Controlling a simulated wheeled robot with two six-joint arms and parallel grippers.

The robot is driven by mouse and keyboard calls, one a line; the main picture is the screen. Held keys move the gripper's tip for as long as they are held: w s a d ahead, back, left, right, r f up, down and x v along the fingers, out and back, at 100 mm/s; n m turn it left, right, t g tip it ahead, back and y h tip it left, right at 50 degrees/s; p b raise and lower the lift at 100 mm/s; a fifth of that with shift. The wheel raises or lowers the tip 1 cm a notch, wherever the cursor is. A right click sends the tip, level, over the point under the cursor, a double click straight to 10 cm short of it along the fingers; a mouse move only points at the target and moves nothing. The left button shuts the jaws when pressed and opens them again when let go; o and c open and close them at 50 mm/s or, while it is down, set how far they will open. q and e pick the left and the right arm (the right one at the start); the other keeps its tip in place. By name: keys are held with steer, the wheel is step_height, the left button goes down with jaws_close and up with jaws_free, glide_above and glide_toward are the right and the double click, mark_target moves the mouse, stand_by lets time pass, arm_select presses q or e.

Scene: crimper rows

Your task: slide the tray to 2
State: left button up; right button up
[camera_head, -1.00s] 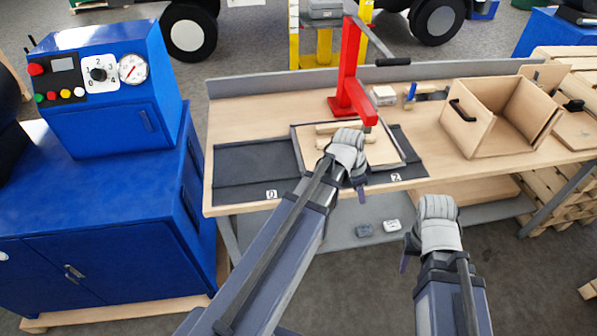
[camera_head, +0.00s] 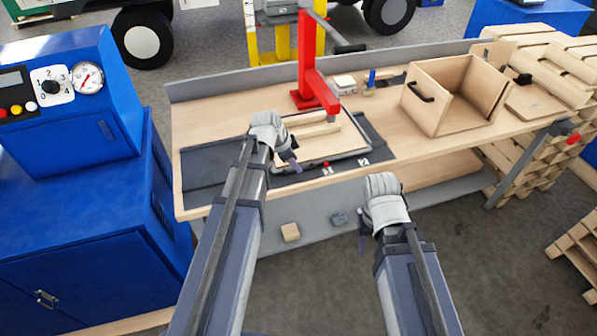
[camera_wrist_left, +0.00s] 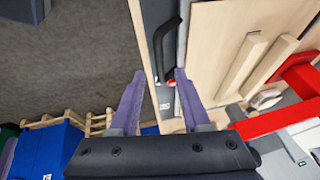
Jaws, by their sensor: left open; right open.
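The tray (camera_head: 345,145) is a light wooden board with a metal rim, lying on the dark strip of the bench beneath the red press. Two wooden bars lie on it. The label 2 (camera_head: 364,162) is on the strip's front edge, near the tray's front right corner. My left gripper (camera_head: 294,162) is over the tray's front left part. In the left wrist view its open fingers (camera_wrist_left: 160,74) are around the near end of a black handle (camera_wrist_left: 165,45) along the tray's edge, beside a red knob (camera_wrist_left: 171,84); contact is unclear. My right gripper (camera_head: 362,235) hangs in front of the bench.
The red press (camera_head: 312,65) stands behind the tray, its arm over it. An open wooden box (camera_head: 455,95) is to the right. A blue cabinet (camera_head: 75,215) with a dial panel stands at the left. The strip left of the tray is bare.

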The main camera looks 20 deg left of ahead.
arm_select(q)
steer(key=b+x, duration=0.2)
steer(key=x, duration=0.2)
steer(key=shift+f+b, duration=0.1)
steer(key=shift+b, duration=0.3)
steer(key=shift+c, duration=0.4)
jaws_close()
stand_by(0.6)
